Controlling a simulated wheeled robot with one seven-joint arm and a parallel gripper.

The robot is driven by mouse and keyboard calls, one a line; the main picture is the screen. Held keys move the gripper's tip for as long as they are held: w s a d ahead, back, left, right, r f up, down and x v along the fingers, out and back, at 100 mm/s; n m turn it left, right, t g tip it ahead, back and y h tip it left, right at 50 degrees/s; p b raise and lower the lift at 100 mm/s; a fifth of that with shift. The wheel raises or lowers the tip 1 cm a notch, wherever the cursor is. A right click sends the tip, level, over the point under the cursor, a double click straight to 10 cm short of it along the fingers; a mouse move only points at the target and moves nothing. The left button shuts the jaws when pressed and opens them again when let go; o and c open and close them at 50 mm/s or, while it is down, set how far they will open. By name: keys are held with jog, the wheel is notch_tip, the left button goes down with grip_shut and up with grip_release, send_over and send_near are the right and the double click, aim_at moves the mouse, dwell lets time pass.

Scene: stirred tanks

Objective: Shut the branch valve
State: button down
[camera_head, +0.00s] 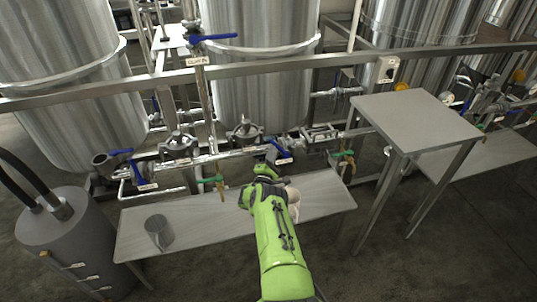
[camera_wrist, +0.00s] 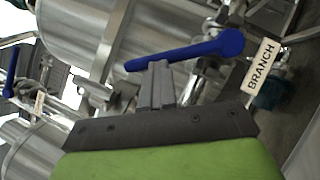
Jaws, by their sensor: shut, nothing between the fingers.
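The branch valve has a blue lever handle (camera_wrist: 190,52) and a white tag reading BRANCH (camera_wrist: 261,66) in the wrist view. The handle's hub is at the right and its free end points left. In the head view the blue handle (camera_head: 281,148) shows on the pipe run beyond my gripper, partly hidden by it. My gripper (camera_head: 271,155) is shut and empty.
Other blue-handled valves are at the left (camera_head: 121,152) and on the upper pipe (camera_head: 213,37). A taller table (camera_head: 417,118) stands right.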

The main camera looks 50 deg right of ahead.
jog(key=d+r+m+g+y+p, duration=0.1)
jog(key=m, duration=0.1)
jog(key=s+d+r+m+p, duration=0.1)
jog(key=m+p, duration=0.1)
jog(key=s+d+r+m+g+y+p, duration=0.1)
jog(key=r+m+p, duration=0.1)
jog(key=shift+d+m+g+y, duration=0.25)
jog(key=shift+m+g+y, duration=0.05)
jog(key=shift+f, duration=0.1)
dwell(0.5)
